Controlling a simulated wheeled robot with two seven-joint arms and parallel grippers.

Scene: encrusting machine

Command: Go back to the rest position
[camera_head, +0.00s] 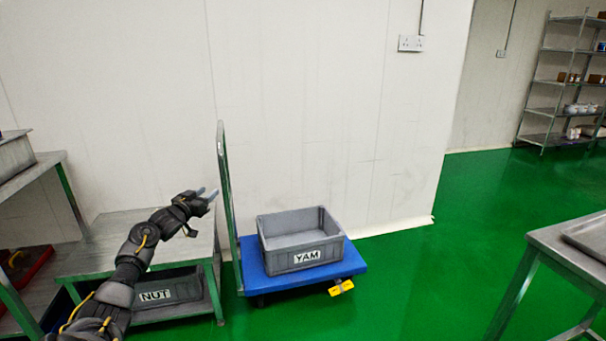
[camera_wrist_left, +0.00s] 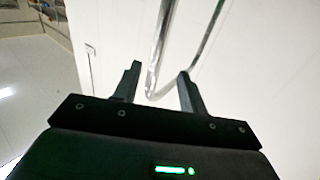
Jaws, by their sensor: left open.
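My left arm comes in from the lower left in the head view. Its gripper (camera_head: 207,196) is at the left side of the trolley's upright handle (camera_head: 224,175). In the left wrist view the two fingers of the left gripper (camera_wrist_left: 158,85) stand apart with nothing held between them. The metal handle (camera_wrist_left: 160,50) shows beyond the fingertips in that view; I cannot tell whether they touch it. My right gripper is in neither view.
A blue trolley (camera_head: 350,262) bears a grey YAM crate (camera_head: 277,266). A metal table (camera_head: 115,222) with a NUT crate (camera_head: 165,294) below stands left. Another metal table (camera_head: 560,245) is at right. Shelves (camera_head: 560,110) stand far right. Green floor (camera_head: 430,270) between is clear.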

